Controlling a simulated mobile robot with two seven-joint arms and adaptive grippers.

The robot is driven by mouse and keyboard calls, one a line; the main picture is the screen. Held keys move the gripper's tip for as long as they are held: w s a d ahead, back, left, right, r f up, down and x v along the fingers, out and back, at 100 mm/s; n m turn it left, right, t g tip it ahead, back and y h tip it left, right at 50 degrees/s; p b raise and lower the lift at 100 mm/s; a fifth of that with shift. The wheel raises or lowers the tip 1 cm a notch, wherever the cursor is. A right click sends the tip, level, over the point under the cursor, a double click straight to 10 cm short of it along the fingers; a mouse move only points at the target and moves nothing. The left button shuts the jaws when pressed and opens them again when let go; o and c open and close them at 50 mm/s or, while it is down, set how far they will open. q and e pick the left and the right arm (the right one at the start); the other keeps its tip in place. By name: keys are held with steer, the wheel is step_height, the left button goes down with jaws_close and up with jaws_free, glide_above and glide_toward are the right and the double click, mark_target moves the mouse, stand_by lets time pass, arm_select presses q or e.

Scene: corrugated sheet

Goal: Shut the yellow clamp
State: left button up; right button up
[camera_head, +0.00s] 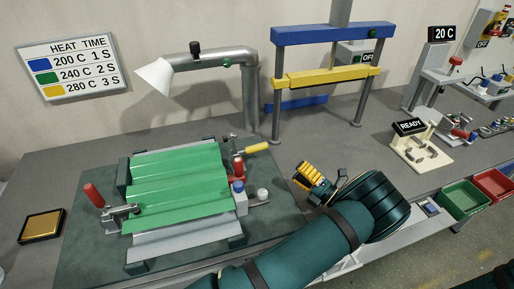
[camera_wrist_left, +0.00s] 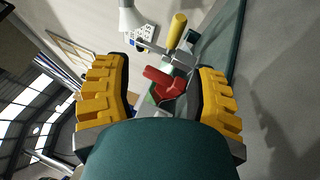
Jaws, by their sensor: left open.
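The yellow clamp's handle (camera_head: 257,148) sticks out to the right, nearly level, from a metal clamp at the back right corner of the green corrugated sheet (camera_head: 175,190). In the left wrist view the yellow handle (camera_wrist_left: 176,30) shows beyond the fingers, near the top. My left gripper (camera_head: 322,184) is open and empty, to the right of the clamp and nearer the front, apart from it. In the left wrist view its two yellow fingers (camera_wrist_left: 160,75) stand wide apart, with a red handle (camera_wrist_left: 165,82) seen between them. My right gripper is not in view.
Another red-handled clamp (camera_head: 94,196) is at the left.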

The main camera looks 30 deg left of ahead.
mark_target(257, 147)
arm_select(q)
steer(key=f+x, duration=0.1)
steer(key=x, duration=0.4)
steer(key=f+b+x, duration=0.1)
steer(key=x, duration=0.4)
steer(key=f+b+x, duration=0.1)
steer(key=x, duration=0.4)
steer(key=shift+w+a+f, duration=0.1)
steer(key=shift+a, duration=0.6)
steer(key=shift+x, duration=0.85)
steer(key=shift+d, duration=0.1)
jaws_close()
